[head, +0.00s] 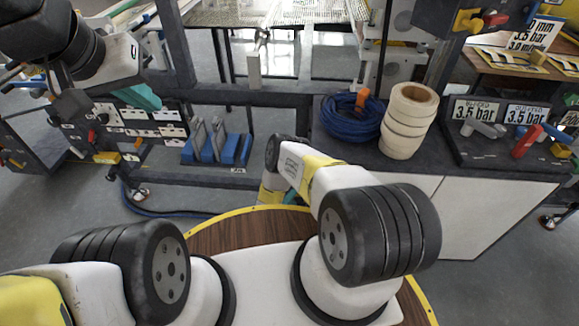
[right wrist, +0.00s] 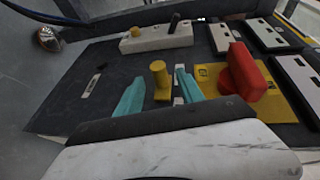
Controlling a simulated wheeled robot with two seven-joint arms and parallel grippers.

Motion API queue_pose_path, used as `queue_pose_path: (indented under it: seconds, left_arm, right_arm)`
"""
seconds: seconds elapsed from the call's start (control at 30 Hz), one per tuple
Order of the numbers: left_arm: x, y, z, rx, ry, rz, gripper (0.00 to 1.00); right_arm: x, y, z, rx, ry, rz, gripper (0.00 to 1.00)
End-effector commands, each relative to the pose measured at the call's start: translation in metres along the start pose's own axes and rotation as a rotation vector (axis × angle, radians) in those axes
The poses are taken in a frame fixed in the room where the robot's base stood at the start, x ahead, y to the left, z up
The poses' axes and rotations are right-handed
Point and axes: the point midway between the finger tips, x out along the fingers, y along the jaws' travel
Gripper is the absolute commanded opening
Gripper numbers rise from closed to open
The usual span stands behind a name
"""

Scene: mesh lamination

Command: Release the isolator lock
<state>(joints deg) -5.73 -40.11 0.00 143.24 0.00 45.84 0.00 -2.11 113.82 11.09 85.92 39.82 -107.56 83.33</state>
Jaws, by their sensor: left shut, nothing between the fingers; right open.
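In the right wrist view a thick red handle (right wrist: 243,72) stands on a yellow plate (right wrist: 205,75), which looks like the isolator. Left of it a short yellow peg (right wrist: 159,76) stands up from the dark panel (right wrist: 75,88); its lock function is not marked. My right gripper (right wrist: 158,85) is open, with one teal finger on each side of the peg in the picture; contact cannot be told. In the head view my right arm mostly hides that gripper (head: 291,197). My left gripper (head: 139,97) is shut and empty at the upper left, above a panel of white modules.
White modules (right wrist: 157,39) line the panel's far side. A metal-rimmed round part (right wrist: 47,38) lies beyond its left edge. In the head view a bench holds tape rolls (head: 408,120) and a blue hose coil (head: 350,120). Blue holders (head: 230,150) sit by the left-hand panel (head: 140,125).

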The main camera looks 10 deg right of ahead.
Motion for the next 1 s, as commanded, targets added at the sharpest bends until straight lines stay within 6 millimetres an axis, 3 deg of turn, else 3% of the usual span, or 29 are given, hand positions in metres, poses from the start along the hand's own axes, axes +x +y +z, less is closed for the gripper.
queue_pose_path:
  seconds: [0.1, 0.3, 0.63, 0.67, 0.87, 1.0]
  left_arm:
    - [0.0, 0.0, 0.0, 0.0, 0.0, 0.0, 0.0]
    - [0.0, 0.0, 0.0, 0.0, 0.0, 0.0, 0.0]
    - [0.0, 0.0, 0.0, 0.0, 0.0, 0.0, 0.0]
    - [0.0, 0.0, 0.0, 0.0, 0.0, 0.0, 0.0]
    - [0.0, 0.0, 0.0, 0.0, 0.0, 0.0, 0.0]
    - [0.0, 0.0, 0.0, 0.0, 0.0, 0.0, 0.0]
  right_arm:
    - [0.021, 0.0, -0.001, 0.001, 0.002, -0.001, 0.45]
    - [0.044, 0.0, 0.0, 0.0, 0.001, 0.001, 0.45]
    - [0.05, 0.0, 0.0, -0.001, 0.0, 0.001, 0.45]
    - [0.05, 0.0, 0.0, -0.001, 0.0, 0.001, 0.43]
    - [0.049, 0.0, 0.0, -0.001, 0.0, 0.001, 0.04]
    - [0.049, 0.0, 0.0, -0.001, 0.0, 0.001, 0.0]
